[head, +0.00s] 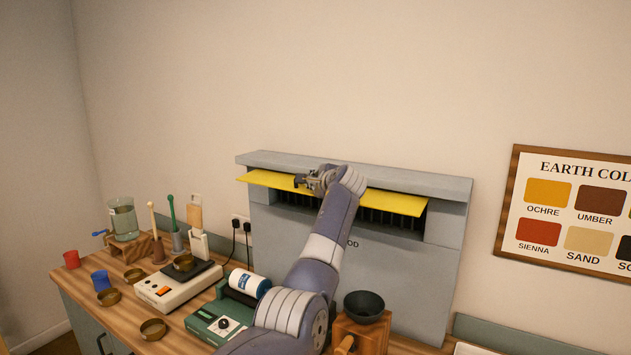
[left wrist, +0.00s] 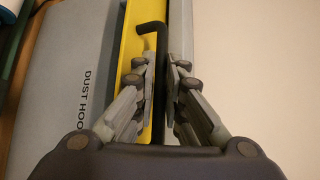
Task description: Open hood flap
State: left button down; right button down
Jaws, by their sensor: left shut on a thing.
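The grey dust hood (head: 400,270) stands against the wall in the head view. Its yellow flap (head: 397,201) is swung outward, close to level, and a dark slatted opening shows beneath it. My left gripper (head: 307,182) is at the flap, left of its middle. In the left wrist view, my left gripper (left wrist: 162,75) is shut on the black handle (left wrist: 152,28), which lies along the yellow flap (left wrist: 131,45). The fingers cover part of the handle. My arm hides part of the hood's front. My right gripper is not in view.
A black bowl (head: 364,306) on a wooden stand is right of my arm. A green device (head: 217,323) with a white bottle and a scale (head: 170,290) are to the left. Cups, dishes and a glass beaker (head: 122,217) fill the table's left end.

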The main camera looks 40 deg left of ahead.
pick_arm(q)
jog(key=c, duration=1.7)
grip_release()
jog(key=shift+w, duration=0.1)
jog(key=shift+o, duration=0.2)
jog(key=shift+w+a+f, duration=0.15)
jog(key=shift+w+f, duration=0.05)
jog(key=shift+w, duration=0.05)
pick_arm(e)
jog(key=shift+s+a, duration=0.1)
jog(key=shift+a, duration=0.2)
pick_arm(q)
jog(key=v, duration=1.2)
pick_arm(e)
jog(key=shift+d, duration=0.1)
